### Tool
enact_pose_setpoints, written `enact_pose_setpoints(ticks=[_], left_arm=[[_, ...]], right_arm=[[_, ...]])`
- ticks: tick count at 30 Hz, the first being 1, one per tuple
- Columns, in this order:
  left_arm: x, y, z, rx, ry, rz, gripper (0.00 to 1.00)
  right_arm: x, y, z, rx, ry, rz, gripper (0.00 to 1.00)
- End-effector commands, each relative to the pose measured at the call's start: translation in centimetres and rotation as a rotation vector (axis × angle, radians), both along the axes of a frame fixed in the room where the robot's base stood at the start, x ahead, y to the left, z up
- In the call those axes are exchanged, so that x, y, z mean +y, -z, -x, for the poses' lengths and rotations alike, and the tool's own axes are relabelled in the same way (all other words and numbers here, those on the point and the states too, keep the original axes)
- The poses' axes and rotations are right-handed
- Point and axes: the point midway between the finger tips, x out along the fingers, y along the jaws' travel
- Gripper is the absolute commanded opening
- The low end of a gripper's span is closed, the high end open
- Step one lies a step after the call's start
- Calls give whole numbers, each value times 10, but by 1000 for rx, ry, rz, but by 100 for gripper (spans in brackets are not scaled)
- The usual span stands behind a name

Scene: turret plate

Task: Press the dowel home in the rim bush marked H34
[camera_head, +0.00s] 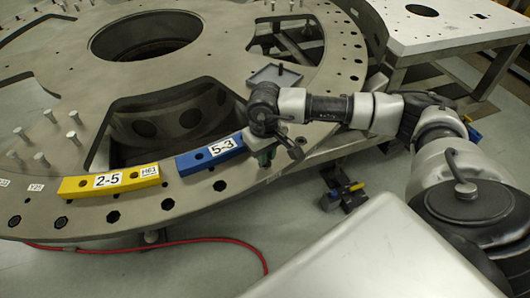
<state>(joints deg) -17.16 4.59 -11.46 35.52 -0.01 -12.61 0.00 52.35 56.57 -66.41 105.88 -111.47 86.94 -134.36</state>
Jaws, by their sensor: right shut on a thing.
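My right gripper (268,153) is low over the plate's near rim, just right of the blue block marked 5-3 (210,154). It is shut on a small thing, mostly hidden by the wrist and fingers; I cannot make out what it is. Several upright silver pins (73,137) stand on the large round plate (60,100) at the left. Several dark-lined bushes (139,202) run along the rim. I cannot read H34 on any of them. A yellow block marked 2-5 (108,182) also carries a smaller, unclear label. My left gripper is out of view.
A small grey tray (275,76) lies on the plate behind my right wrist. Large openings cut the plate. A white-topped table (440,28) stands at the back right. A red hose (190,242) and a dark fixture (340,195) are on the floor below.

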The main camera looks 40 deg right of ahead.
Motion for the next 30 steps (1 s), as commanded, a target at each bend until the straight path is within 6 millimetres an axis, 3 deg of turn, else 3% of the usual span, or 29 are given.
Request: enact_pose_setpoints(ticks=[30], left_arm=[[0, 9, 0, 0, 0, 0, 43]], right_arm=[[0, 10, 1, 5, -1, 0, 0]])
